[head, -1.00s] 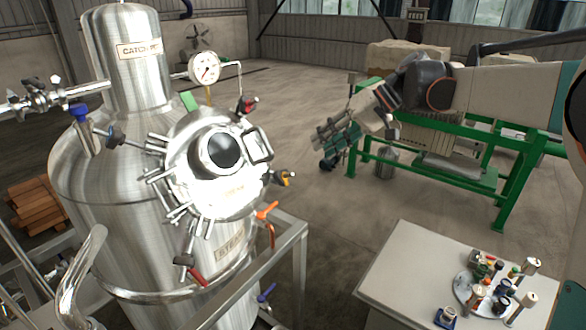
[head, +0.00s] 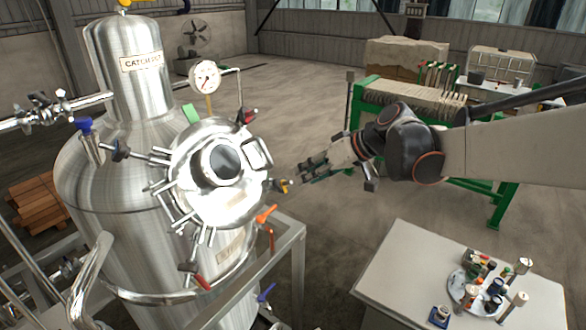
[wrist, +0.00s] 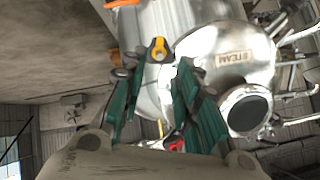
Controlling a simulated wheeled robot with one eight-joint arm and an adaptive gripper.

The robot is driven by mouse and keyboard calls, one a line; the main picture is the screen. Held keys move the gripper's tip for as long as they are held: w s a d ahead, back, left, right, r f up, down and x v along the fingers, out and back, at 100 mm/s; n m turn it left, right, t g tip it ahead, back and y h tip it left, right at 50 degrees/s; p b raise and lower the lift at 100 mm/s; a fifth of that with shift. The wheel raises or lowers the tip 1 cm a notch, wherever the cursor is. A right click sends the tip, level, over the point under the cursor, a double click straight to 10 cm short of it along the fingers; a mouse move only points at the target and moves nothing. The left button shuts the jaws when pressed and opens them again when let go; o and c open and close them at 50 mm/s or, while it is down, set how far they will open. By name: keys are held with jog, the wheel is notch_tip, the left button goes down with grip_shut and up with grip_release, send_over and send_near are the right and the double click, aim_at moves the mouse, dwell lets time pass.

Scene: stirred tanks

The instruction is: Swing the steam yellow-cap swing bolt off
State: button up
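The steel steam tank (head: 125,215) fills the left of the head view, with a round hatch lid (head: 205,205) ringed by several swing bolts. The yellow-cap swing bolt (head: 280,186) sticks out from the lid's right side. In the wrist view the yellow cap (wrist: 158,48) lies ahead, between the directions of my two fingertips. My gripper (head: 296,180) is close to the right of the cap in the head view. In the wrist view its green fingers (wrist: 155,75) are spread apart with nothing between them. Whether a fingertip touches the bolt cannot be told.
A red-handled bolt (head: 247,115) is above and an orange handle (head: 266,214) below the yellow cap. A steel frame rail (head: 245,265) runs below. A pressure gauge (head: 205,76) stands above the lid. A table (head: 400,260) with small items is at lower right.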

aim_at(292, 182)
jog(key=x, duration=0.6)
jog(key=shift+w, duration=0.1)
grip_shut()
